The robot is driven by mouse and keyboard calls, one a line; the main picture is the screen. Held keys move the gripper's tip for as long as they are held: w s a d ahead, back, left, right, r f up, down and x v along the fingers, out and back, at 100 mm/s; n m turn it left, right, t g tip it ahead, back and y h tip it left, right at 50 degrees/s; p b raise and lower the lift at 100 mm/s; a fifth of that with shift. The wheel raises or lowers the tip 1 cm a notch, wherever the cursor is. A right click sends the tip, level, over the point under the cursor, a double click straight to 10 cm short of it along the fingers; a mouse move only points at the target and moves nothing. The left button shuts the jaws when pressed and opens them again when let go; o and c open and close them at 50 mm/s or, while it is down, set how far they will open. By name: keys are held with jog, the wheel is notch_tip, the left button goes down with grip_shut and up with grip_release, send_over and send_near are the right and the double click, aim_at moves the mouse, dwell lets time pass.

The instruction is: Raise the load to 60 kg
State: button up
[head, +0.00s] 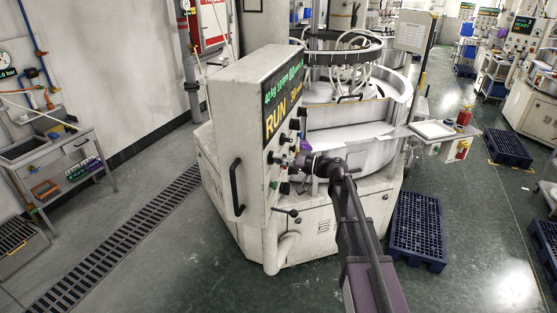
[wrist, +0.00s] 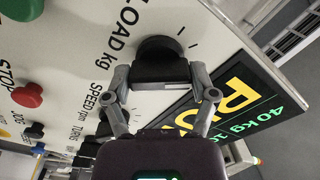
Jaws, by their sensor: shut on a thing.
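The black LOAD kg knob (wrist: 160,48) is on the white control panel (wrist: 65,65) in the wrist view. My gripper (wrist: 160,75) is shut on this knob, one finger on each side; the fingers and the knob's grip bar hide part of its scale marks. The display (wrist: 238,108) beside it reads 40 kg and RUN, upside down in this view. In the head view the display (head: 283,95) also shows 40 kg and RUN. My gripper (head: 304,163) is at the panel's right edge there, and the knob is hard to make out.
Below the LOAD knob's label are a SPEED rpm knob (wrist: 104,128) and a red STOP button (wrist: 28,95). The lapping machine (head: 350,125) stands behind the panel. Blue pallets (head: 417,228) lie on the floor to the right. A floor grating (head: 120,245) runs at left.

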jog(key=m, duration=0.6)
jog(key=shift+w+m, duration=0.1)
jog(key=shift+m, duration=0.2)
jog(key=m, duration=0.6)
jog(key=shift+r+m, duration=0.1)
jog(key=shift+m, duration=0.3)
jog(key=o, duration=1)
